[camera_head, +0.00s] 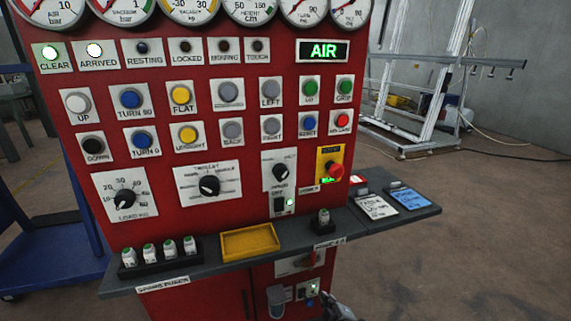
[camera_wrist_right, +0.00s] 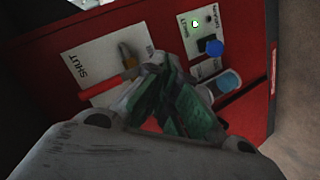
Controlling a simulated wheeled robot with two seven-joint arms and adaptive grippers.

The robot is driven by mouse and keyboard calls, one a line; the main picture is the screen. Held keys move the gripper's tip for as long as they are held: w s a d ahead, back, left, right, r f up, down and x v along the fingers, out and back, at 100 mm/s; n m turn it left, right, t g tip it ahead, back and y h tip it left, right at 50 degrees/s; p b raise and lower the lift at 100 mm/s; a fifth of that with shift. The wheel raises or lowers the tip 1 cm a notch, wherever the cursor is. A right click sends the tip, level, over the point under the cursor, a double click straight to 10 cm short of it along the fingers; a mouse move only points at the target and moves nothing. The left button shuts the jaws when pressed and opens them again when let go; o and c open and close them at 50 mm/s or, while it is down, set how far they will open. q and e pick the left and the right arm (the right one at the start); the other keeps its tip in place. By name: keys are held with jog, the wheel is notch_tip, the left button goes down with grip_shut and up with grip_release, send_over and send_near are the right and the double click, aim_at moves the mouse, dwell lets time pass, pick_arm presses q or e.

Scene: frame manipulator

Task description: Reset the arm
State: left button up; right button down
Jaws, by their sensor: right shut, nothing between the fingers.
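A red control panel (camera_head: 235,60) fills the middle of the head view, with rows of labelled buttons. A blue button (camera_head: 307,124) at the right of the lower row has a small label that seems to read RESET. My right gripper (camera_head: 338,308) shows only partly at the bottom edge of the head view, in front of the lower cabinet. In the right wrist view its green-padded fingers (camera_wrist_right: 172,98) are shut and empty, before a plate marked SHUT (camera_wrist_right: 105,60) with a red handle (camera_wrist_right: 100,83). My left gripper is out of view.
A grey shelf (camera_head: 350,232) juts out below the panel, holding a yellow tray (camera_head: 250,242) and several small green-topped pieces. Beside the fingers in the wrist view are a blue knob (camera_wrist_right: 215,48) and a lit green lamp (camera_wrist_right: 195,23).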

jog(key=s+d+f+m+g+h, duration=0.1)
jog(key=s+d+m+g, duration=0.2)
jog(key=s+m+g, duration=1.05)
pick_arm(q)
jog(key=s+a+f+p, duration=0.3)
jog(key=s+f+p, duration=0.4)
jog(key=p, duration=1.1)
pick_arm(e)
jog(key=s+d+f+n+t, duration=0.1)
jog(key=s+d+f, duration=0.1)
jog(key=s+f, duration=0.6)
jog(key=s+d+f+n+t, duration=0.15)
jog(key=s+f, duration=0.25)
jog(key=s, duration=0.9)
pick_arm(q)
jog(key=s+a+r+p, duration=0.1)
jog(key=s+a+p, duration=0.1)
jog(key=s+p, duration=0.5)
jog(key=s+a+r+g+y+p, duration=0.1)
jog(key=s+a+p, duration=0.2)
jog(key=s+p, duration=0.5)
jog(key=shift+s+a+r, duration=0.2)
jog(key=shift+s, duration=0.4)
pick_arm(e)
jog(key=s+d+r, duration=0.1)
jog(key=s+d, duration=0.1)
jog(key=s, duration=0.6)
jog(key=s+d+r+g+h, duration=0.1)
jog(key=s+d, duration=0.2)
jog(key=s, duration=0.5)
